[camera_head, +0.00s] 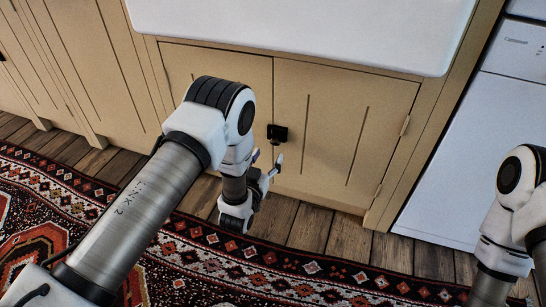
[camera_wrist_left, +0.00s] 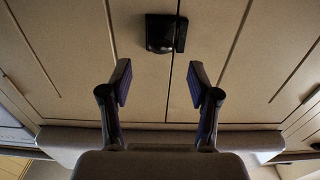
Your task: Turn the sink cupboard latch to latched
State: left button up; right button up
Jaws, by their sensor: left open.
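The sink cupboard latch (camera_head: 277,132) is a small black fitting at the seam between two closed cream cupboard doors (camera_head: 338,130). In the left wrist view the latch (camera_wrist_left: 160,33) shows as a dark block with a narrow upright bar at its right side, next to the door seam. I cannot tell from its shape whether it is latched. My left gripper (camera_head: 268,160) is open and empty in front of the doors, just below the latch in the head view. Its two fingers (camera_wrist_left: 160,86) stand apart in the wrist view, with the latch beyond their tips. My right gripper is out of view.
A white sink (camera_head: 300,30) overhangs the doors. A white appliance (camera_head: 475,150) stands to the right, and cream cabinets (camera_head: 85,60) stand to the left. A patterned rug (camera_head: 190,265) lies on the wooden floor (camera_head: 345,240). My right arm is at the right edge.

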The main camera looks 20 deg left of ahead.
aim_at(274, 143)
pick_arm(q)
jog(key=w+b, duration=0.3)
jog(key=w, duration=0.4)
jog(key=shift+w+r, duration=0.2)
jog(key=shift+w, duration=0.05)
jog(key=c, duration=1.2)
